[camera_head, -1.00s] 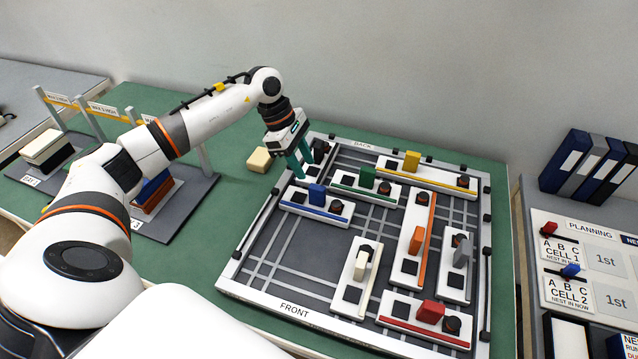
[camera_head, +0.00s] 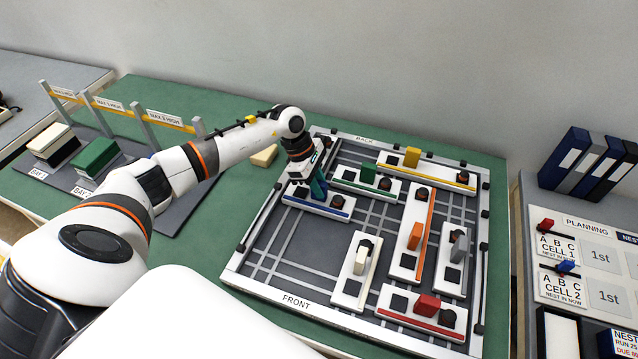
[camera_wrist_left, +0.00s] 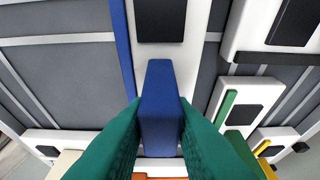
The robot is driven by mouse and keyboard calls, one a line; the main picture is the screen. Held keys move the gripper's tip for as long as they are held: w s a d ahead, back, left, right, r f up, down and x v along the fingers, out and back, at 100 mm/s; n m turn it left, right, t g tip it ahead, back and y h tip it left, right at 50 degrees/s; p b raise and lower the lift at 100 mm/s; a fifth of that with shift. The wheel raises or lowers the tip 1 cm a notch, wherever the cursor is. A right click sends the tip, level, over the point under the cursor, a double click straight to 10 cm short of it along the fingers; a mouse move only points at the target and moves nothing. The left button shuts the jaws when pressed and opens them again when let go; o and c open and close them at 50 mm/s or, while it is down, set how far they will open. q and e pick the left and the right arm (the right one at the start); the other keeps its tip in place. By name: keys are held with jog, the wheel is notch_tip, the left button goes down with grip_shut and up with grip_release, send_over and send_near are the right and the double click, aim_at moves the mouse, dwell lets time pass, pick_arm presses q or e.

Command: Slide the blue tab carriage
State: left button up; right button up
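The blue tab carriage (camera_head: 336,212) is a white block with a blue front strip, lying left-right in the back left part of the slotted board. Its upright blue tab (camera_wrist_left: 161,90) stands between the two teal fingers of my left gripper (camera_wrist_left: 161,125) in the left wrist view. Both fingers lie against the tab's sides, with no visible gap. In the head view my left gripper (camera_head: 318,188) reaches down over the carriage and hides most of the tab. My right gripper is not in view.
The green tab carriage (camera_head: 367,177) sits just behind and right. White (camera_head: 352,280), orange (camera_head: 411,245), grey (camera_head: 453,258), red (camera_head: 425,310) and yellow (camera_head: 428,170) tab carriages share the board. The front left of the board (camera_head: 285,255) is clear.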

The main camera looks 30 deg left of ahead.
pick_arm(q)
grip_shut()
jog(key=shift+d, duration=0.1)
jog(key=d+b, duration=0.1)
jog(key=d, duration=0.2)
jog(key=w+d+b, duration=0.1)
jog(key=d+b, duration=0.1)
jog(key=d, duration=0.1)
jog(key=w+d+b, duration=0.1)
jog(key=d, duration=0.2)
jog(key=shift+w+d, duration=0.2)
jog(key=shift+d, duration=0.2)
jog(key=shift+a, duration=0.1)
jog(key=o, duration=0.5)
grip_release()
jog(key=b+v, duration=0.2)
jog(key=v, duration=1)
